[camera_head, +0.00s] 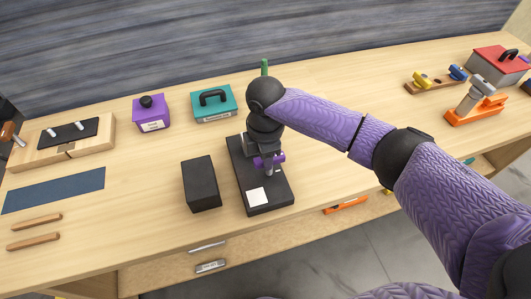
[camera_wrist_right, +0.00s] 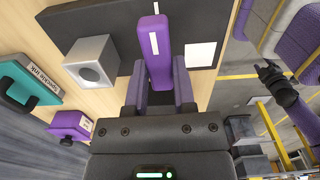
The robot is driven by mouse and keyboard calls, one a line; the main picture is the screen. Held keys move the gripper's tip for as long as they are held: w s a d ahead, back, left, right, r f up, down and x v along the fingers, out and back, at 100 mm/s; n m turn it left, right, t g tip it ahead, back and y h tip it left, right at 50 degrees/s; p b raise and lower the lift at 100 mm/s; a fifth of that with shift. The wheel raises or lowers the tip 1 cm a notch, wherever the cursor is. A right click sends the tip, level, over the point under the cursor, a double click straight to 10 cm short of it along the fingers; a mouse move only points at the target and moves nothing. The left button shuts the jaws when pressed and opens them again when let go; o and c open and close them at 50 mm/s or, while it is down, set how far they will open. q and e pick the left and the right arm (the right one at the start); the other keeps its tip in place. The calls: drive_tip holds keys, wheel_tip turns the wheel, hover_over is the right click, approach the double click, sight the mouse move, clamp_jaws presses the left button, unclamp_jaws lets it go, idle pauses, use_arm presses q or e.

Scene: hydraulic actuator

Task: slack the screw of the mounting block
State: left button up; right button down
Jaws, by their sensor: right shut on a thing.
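A black base plate (camera_head: 278,197) with a white square lies flat on the table in the head view; it also shows in the wrist view (camera_wrist_right: 115,15). A grey block (camera_wrist_right: 93,62) with a round hole stands at the plate in the wrist view. A purple bar (camera_wrist_right: 153,40) with a white stripe is between the fingers of my right gripper (camera_wrist_right: 158,82), which is shut on it. In the head view my right gripper (camera_head: 267,160) is low over the plate, and my wrist hides much of it. I cannot make out the screw itself.
A black box (camera_head: 201,184) stands left of the plate. Purple (camera_head: 151,114) and teal (camera_head: 213,104) boxes stand behind. A wooden board (camera_head: 65,145), blue mat (camera_head: 53,190) and two sticks lie at left.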

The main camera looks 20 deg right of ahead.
drive_tip(key=n+p, duration=0.2)
drive_tip(key=shift+s+r+n, duration=0.15)
drive_tip(key=shift+r+n, duration=0.05)
drive_tip(key=shift+n, duration=0.2)
drive_tip(key=n+p, duration=0.1)
drive_tip(key=n, duration=0.3)
drive_tip(key=shift+s+f+n+p, duration=0.1)
drive_tip(key=shift+s+n+p, duration=0.05)
drive_tip(key=shift+n+p, duration=0.2)
drive_tip(key=n+p, duration=0.1)
drive_tip(key=n, duration=0.3)
drive_tip(key=shift+s+d, duration=0.1)
drive_tip(key=shift+d, duration=0.1)
drive_tip(key=shift+d+f+n, duration=0.1)
drive_tip(key=shift+n, duration=1.25)
drive_tip(key=shift+d+n, duration=0.1)
drive_tip(key=shift+n, duration=1.2)
drive_tip(key=shift+c, duration=2.2)
unclamp_jaws()
